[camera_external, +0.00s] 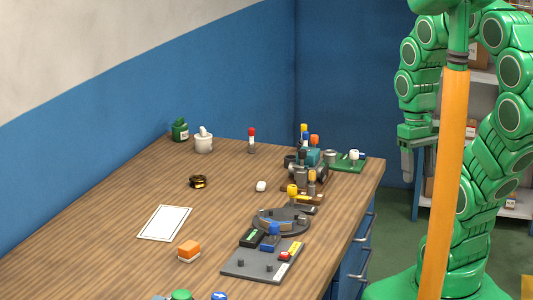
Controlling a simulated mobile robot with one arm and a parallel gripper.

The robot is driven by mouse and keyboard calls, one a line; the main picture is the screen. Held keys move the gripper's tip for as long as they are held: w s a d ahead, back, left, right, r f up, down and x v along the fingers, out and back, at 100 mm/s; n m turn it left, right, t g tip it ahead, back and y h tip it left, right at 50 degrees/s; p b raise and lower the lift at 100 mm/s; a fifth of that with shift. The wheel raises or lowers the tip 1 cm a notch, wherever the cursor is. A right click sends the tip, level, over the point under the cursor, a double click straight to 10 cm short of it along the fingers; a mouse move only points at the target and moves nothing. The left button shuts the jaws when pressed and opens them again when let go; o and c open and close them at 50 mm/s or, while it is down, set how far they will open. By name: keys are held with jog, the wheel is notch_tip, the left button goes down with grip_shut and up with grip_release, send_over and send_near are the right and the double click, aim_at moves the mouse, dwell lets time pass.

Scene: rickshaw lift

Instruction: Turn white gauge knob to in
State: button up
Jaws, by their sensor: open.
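A small white knob (354,155) stands upright on a green plate (345,166) at the far right corner of the workbench. It looks like the white gauge knob, but any gauge marks are too small to read. My green arm stands to the right of the bench. My gripper (419,178) hangs beyond the bench's right edge, to the right of the white knob and apart from it. Its grey fingers point down, open, with nothing seen between them.
A dark machine with colored knobs (308,170) stands left of the green plate. A round dark fixture (284,221) and a grey panel (262,260) lie nearer. The bench's middle left is mostly clear.

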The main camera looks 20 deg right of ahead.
jog(key=w+d+r+n, duration=0.2)
jog(key=w+d+n, duration=0.1)
jog(key=w, duration=0.8)
jog(key=n+t, duration=0.2)
jog(key=n, duration=0.1)
send_over(354, 151)
jog(key=f, duration=1.1)
jog(key=shift+s+a+f, duration=0.15)
jog(key=shift+s+f, duration=0.15)
jog(key=shift+f, duration=0.05)
jog(key=shift+w+f, duration=0.45)
jog(key=shift+f, duration=3.85)
